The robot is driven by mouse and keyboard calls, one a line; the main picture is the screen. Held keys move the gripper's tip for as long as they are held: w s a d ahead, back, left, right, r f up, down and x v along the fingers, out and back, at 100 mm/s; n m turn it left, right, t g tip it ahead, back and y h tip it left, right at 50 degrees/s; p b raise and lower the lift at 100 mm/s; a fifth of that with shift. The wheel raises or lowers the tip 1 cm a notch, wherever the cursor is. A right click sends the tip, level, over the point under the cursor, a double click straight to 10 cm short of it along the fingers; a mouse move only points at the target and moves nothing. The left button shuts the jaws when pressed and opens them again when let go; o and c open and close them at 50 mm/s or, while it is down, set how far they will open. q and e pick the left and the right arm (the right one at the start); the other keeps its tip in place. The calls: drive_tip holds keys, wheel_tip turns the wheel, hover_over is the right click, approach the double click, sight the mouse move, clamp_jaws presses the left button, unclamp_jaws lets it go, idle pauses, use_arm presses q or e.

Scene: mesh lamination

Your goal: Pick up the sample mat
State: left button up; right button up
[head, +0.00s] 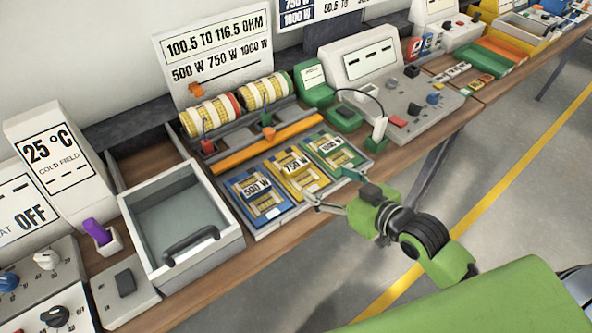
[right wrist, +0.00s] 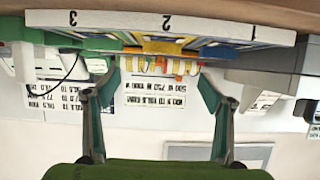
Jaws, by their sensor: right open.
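Three sample mats lie side by side in a shallow tray (head: 262,236) near the bench's front edge: a blue one labelled 500 W (head: 243,200), a yellow one labelled 750 W (head: 286,163) and a green one with a partly readable label (head: 322,143). My right gripper (head: 335,190) is open and empty at the tray's front edge, by the yellow and green mats. The right wrist view is upside down; there the open fingers (right wrist: 158,74) point at the tray's front edge (right wrist: 120,22), numbered 1, 2 and 3. My left gripper is out of view.
A grey open bin (head: 180,215) with a dark handle stands left of the tray. An orange bar (head: 268,146) and two banded rolls (head: 212,115) lie behind it. A grey meter console (head: 395,90) stands to the right. Open floor lies in front.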

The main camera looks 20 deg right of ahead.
sight(297, 166)
drive_tip(key=shift+w+a, duration=0.2)
drive_tip(key=shift+w, duration=0.25)
drive_tip(key=p+x, duration=0.1)
drive_tip(key=x, duration=0.6)
drive_tip(key=shift+w+a+f, duration=0.15)
drive_tip(key=shift+w, duration=0.05)
drive_tip(key=shift+w+a+f, duration=0.1)
drive_tip(key=shift+w+a, duration=0.1)
drive_tip(key=shift+w, duration=0.2)
drive_tip(key=p+x, duration=0.1)
drive_tip(key=x, duration=0.2)
drive_tip(key=shift+w, duration=0.15)
drive_tip(key=shift+w+a+f, duration=0.25)
drive_tip(key=shift+w+f, duration=0.1)
drive_tip(key=shift+w, duration=0.1)
drive_tip(key=c, duration=1.3)
